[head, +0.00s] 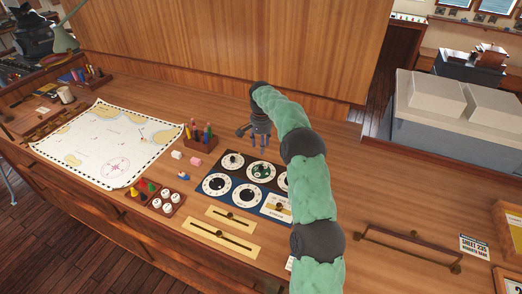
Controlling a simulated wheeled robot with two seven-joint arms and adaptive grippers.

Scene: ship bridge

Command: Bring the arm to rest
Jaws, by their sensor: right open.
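My right arm, in a green sleeve with dark joints, comes in from the bottom right of the head view. Its gripper (264,148) points down above the back of a dial panel (218,187) on the wooden desk. The gripper is open, with no object visible between its fingers. The arm covers the right part of the panel. My left gripper does not show.
A chart (105,145) lies on the desk at the left. A pen rack (201,142), small blocks (196,161) and a tray of pieces (166,202) stand near the panel. A wooden panel (230,45) rises behind. A rail (408,249) is at the right.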

